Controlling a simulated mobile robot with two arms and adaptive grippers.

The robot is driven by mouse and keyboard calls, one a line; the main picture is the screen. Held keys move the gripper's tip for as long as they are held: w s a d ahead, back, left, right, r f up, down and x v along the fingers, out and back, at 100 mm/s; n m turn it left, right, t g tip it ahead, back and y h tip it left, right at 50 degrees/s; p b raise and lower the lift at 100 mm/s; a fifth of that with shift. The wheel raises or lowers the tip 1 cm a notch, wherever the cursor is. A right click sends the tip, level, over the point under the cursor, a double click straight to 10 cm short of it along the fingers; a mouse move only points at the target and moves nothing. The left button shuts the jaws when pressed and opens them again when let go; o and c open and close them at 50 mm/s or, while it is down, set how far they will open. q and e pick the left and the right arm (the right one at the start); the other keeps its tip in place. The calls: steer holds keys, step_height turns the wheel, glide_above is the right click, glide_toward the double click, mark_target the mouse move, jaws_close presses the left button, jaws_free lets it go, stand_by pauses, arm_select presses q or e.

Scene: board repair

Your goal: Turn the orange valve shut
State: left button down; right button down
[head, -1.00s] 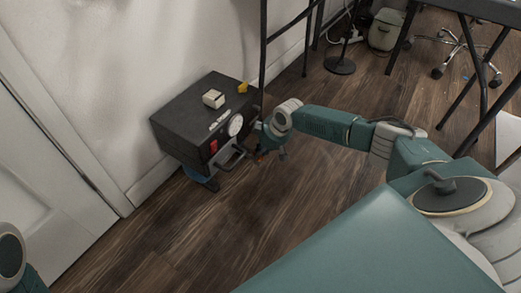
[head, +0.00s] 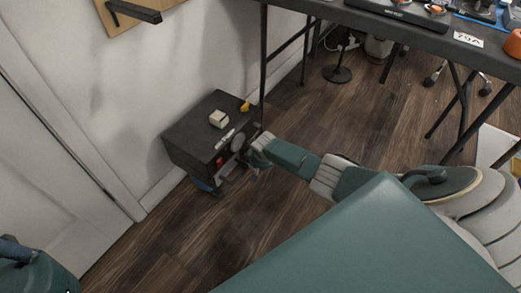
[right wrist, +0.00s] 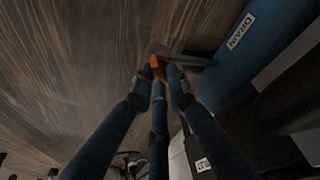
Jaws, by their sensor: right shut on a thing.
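The orange valve (right wrist: 157,66) shows in the right wrist view, on a grey pipe by a blue tank (right wrist: 225,62) marked DRAIN. My right gripper (right wrist: 160,76) is shut on it, with dark blue fingers on both sides of the orange part. In the head view the valve is hidden. There my right arm reaches to the front right of a black box-shaped machine (head: 190,128), with a bit of the blue tank (head: 207,187) below it. My left gripper is not in view; only part of my left arm shows at the bottom left.
The machine has a round gauge (head: 238,143) and a red switch (head: 219,161) on its front. A dark table (head: 400,32) stands at the right. The wooden floor (head: 200,240) in front is clear.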

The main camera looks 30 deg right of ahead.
steer(key=shift+s+a+m+h, duration=0.15)
steer(key=shift+m+h, duration=0.25)
steer(key=shift+m, duration=0.7)
steer(key=shift+g, duration=0.3)
steer(key=c, duration=1.7)
jaws_free()
steer(key=shift+r, duration=0.1)
steer(key=shift+v, duration=5.85)
